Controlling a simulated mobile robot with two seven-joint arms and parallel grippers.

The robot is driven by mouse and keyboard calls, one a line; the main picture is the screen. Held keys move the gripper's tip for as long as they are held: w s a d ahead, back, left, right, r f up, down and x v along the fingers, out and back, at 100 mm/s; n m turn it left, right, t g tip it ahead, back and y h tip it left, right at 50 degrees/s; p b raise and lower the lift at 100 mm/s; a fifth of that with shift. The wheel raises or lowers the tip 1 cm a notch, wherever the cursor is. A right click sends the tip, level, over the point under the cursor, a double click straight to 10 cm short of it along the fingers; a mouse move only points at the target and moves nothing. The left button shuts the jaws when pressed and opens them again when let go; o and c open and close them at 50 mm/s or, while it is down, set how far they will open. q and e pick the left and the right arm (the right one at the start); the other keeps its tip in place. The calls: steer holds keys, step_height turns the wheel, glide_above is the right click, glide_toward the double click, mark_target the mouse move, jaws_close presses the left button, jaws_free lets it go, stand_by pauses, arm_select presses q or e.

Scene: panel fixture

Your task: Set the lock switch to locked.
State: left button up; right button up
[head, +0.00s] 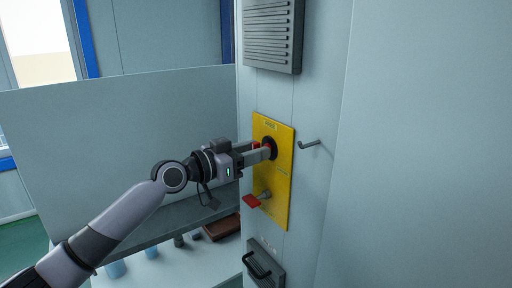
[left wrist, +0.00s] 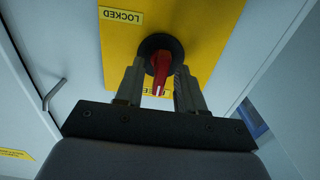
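The lock switch (left wrist: 161,68) is a red handle on a round black base, set in a yellow plate (head: 283,190). In the left wrist view its white-marked tip points down at a partly hidden label that ends in "E". A "LOCKED" label (left wrist: 122,15) reads upside down at the upper left of the plate. My left gripper (left wrist: 160,82) is at the switch, its two fingers on either side of the red handle with gaps visible. In the head view the left gripper (head: 262,150) reaches the plate's upper part and covers much of the switch. My right gripper is not in view.
A grey hook-like handle (head: 310,144) is on the cabinet right of the plate. A vent (head: 272,35) is above, a black handle (head: 257,265) below. A shelf (head: 185,216) stands left.

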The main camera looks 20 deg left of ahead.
arm_select(q)
steer(key=shift+w+d, duration=0.25)
steer(key=shift+w, duration=0.1)
steer(key=shift+c, duration=0.3)
